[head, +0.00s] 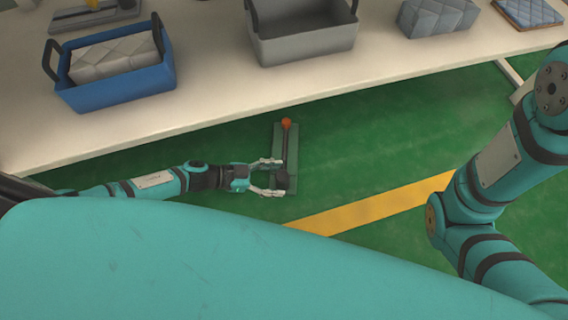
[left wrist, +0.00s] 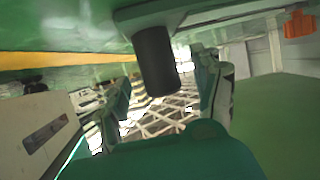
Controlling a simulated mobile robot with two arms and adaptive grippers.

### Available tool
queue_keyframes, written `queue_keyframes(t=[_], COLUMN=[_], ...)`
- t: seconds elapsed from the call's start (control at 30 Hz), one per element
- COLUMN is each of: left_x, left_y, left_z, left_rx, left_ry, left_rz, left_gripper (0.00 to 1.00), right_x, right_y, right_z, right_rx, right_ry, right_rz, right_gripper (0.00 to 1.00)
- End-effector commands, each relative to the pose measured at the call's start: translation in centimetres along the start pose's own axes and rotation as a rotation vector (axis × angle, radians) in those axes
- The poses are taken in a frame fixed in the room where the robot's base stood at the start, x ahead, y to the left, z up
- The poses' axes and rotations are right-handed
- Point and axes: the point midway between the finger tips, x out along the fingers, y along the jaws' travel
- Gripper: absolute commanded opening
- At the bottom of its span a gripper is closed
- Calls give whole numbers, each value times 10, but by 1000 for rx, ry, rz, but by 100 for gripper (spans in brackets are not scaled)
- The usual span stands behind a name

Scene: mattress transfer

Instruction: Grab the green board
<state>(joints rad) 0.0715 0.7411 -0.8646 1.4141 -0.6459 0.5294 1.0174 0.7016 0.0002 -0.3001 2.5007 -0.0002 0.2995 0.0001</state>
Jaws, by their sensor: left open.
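The green board (head: 279,138) is a narrow grey-green plate by the table's front edge, against the green floor. A dark rod with an orange ball (head: 286,122) at its far end runs along it. A short black cylinder (head: 280,180) stands at its near end. My left gripper (head: 276,177) is open, its fingers on either side of the cylinder. In the left wrist view the black cylinder (left wrist: 155,62) shows between the two spread fingers (left wrist: 166,92); I cannot tell if they touch it. My right arm is in view at the right, but its gripper is not.
A long pale table (head: 215,98) spans the back. It holds a blue bin (head: 125,90) with a grey quilted block inside, an empty grey bin (head: 305,45), another quilted block (head: 437,17) and a blue pad (head: 530,12). A yellow line (head: 370,208) crosses the floor.

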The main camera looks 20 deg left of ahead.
Motion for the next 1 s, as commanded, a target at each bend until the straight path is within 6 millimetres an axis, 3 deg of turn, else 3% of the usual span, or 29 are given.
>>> queue_keyframes(t=[0.03,0.2,0.47,1.0], left_x=[10,27,29,29], left_y=[1,0,0,1], left_z=[5,3,0,0], left_rx=[4,2,0,0], left_ry=[2,0,-1,-1], left_rz=[2,0,-1,0], left_gripper=[67,67,67,0], right_x=[-13,-21,-20,-20], right_y=[-3,-4,-4,-4], right_z=[-4,-7,-7,-7], right_rx=[0,0,0,0], right_ry=[0,0,0,0], right_rz=[0,0,0,0], right_gripper=[48,48,48,48])
